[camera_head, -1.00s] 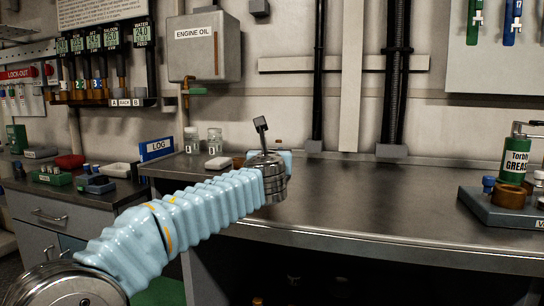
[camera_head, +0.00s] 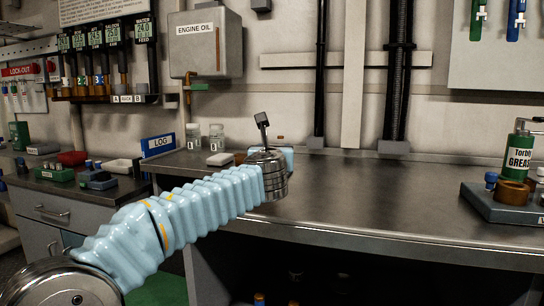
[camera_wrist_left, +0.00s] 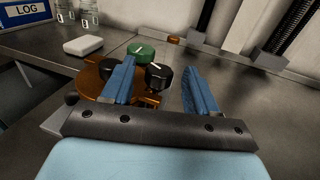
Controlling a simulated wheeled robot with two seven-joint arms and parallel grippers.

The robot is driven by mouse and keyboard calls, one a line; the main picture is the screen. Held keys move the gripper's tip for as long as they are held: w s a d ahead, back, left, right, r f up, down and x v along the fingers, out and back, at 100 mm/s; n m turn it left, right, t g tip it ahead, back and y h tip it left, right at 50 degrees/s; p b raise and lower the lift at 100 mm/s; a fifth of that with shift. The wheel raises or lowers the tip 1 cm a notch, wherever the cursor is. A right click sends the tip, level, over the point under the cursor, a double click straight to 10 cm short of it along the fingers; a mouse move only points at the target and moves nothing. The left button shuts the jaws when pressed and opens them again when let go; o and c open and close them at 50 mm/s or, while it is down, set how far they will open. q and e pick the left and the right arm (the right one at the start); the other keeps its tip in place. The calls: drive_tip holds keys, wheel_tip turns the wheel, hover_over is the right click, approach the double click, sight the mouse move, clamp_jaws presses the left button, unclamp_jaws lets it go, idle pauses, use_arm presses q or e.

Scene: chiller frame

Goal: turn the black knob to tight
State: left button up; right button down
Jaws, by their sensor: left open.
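In the left wrist view a black knob (camera_wrist_left: 158,77) with a white pointer line sits on a copper-coloured fitting (camera_wrist_left: 94,84) on the bench. Its line slants toward the upper left; no readable tight mark shows. My left gripper (camera_wrist_left: 158,67) is open. Its two blue fingers stand left and right of this knob, with gaps visible on both sides. A green knob (camera_wrist_left: 142,52) with a white line is just behind. Another dark knob (camera_wrist_left: 107,66) is partly hidden by the left finger. In the head view my wrist hides the knobs. My right gripper is not in view.
A white block (camera_wrist_left: 83,46) and glass jars (camera_head: 216,137) stand near the LOG sign (camera_head: 158,145). Black vertical pipes (camera_head: 397,75) run down the wall behind. The bench top (camera_head: 390,195) between is clear.

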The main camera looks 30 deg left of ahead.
use_arm(q)
drive_tip(key=b+v, duration=0.1)
drive_tip(key=v, duration=1.2)
drive_tip(key=shift+s, duration=0.15)
